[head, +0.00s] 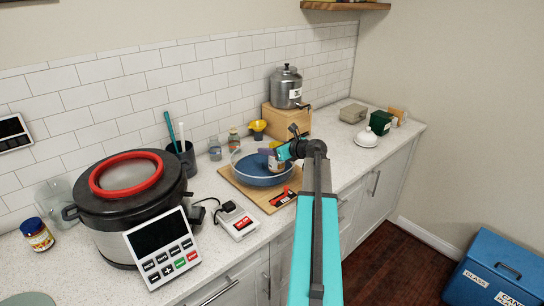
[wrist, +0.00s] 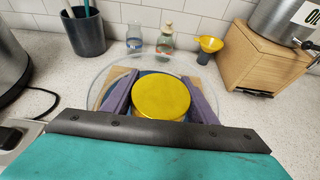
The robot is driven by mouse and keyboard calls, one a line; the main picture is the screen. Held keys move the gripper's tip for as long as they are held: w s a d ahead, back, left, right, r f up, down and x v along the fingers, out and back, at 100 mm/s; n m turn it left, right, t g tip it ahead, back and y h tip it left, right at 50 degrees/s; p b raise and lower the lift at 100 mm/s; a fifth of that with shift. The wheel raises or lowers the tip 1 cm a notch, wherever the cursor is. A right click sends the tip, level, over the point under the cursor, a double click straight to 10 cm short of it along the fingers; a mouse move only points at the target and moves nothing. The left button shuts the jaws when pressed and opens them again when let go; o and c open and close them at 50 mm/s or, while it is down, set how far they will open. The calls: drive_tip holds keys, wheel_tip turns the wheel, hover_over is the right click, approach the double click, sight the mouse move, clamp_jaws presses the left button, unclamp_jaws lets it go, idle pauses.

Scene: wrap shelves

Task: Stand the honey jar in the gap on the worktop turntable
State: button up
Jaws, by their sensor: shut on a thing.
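My gripper (head: 270,152) is shut on a jar with a round yellow lid (wrist: 161,97), which I take to be the honey jar. Its purple fingers lie on either side of the lid in the wrist view. In the head view the jar (head: 274,164) is small and partly hidden by the gripper. It is within the outline of the round turntable (head: 258,181), which has a blue lower part and a clear rim (wrist: 92,78). I cannot tell whether the jar's base touches the turntable. The gap is hidden behind the jar and gripper.
A glass bottle (wrist: 134,45), a second bottle (wrist: 166,40) and a yellow funnel (wrist: 210,44) stand behind the turntable. A wooden box (head: 287,121) carries a metal urn (head: 286,88). A wooden board (head: 232,185) lies beneath. A large cooker (head: 120,222) stands left.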

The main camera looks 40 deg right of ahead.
drive_tip(key=shift+f+p, duration=0.45)
drive_tip(key=shift+f, duration=1.3)
drive_tip(key=shift+f, duration=0.1)
drive_tip(key=o, duration=1.5)
drive_tip(key=shift+s, duration=0.15)
drive_tip(key=b+v, duration=0.3)
drive_tip(key=v, duration=0.9)
drive_tip(key=shift+b, duration=0.35)
